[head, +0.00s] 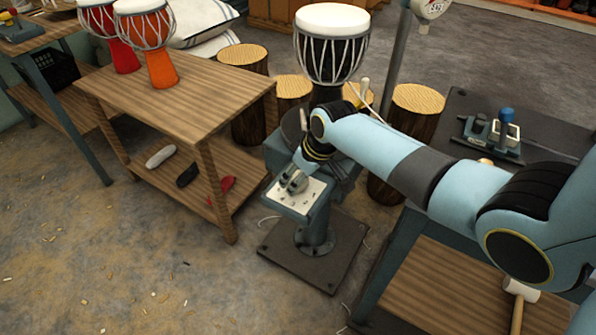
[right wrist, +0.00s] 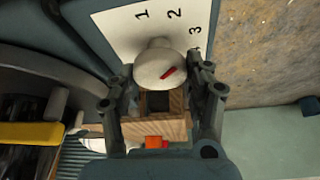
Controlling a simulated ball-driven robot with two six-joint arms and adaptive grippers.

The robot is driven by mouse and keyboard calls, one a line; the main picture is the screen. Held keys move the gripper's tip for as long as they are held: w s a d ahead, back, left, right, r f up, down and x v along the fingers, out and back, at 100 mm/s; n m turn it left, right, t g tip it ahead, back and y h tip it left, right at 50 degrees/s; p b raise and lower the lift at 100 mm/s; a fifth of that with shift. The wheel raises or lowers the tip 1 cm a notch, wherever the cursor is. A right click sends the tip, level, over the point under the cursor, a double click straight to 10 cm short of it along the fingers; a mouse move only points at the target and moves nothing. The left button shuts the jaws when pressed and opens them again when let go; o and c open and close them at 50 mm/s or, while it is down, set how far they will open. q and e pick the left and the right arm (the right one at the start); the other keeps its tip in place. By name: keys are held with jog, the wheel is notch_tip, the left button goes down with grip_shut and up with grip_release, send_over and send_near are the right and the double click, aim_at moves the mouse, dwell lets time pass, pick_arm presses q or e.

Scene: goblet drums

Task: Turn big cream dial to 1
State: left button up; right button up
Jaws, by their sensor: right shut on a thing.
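The big cream dial (right wrist: 158,64) sits on a white plate (right wrist: 112,22) printed with 1, 2 and 3. Its red mark slants towards the upper right, roughly to the 3 side. My right gripper (right wrist: 160,92) is around the dial, one finger on each side, shut on it. In the head view my right gripper (head: 294,182) reaches down to the white plate (head: 311,195) on the grey stand and mostly hides the dial. My left gripper is in neither view.
A wooden table (head: 190,100) with orange and red drums stands left. Log stumps (head: 245,115) are behind. A mallet (head: 516,300) lies on the lower-right bench. The floor at left is mostly clear.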

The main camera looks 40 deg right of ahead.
jog(key=shift+n+y, duration=0.4)
jog(key=shift+n, duration=0.5)
jog(key=n+y, duration=0.1)
jog(key=n, duration=0.1)
jog(key=shift+w+d+n+b, duration=0.1)
jog(key=shift+n+b, duration=0.2)
jog(key=shift+n, duration=0.1)
jog(key=n+g+b, duration=0.1)
jog(key=n, duration=0.1)
jog(key=shift+f+n+y, duration=0.1)
jog(key=shift+n+y, duration=0.2)
jog(key=shift+n+g+y+b, duration=0.3)
jog(key=shift+n+g+b, duration=0.45)
jog(key=shift+n, duration=1.15)
jog(key=o, duration=1.2)
jog(key=shift+c, duration=0.2)
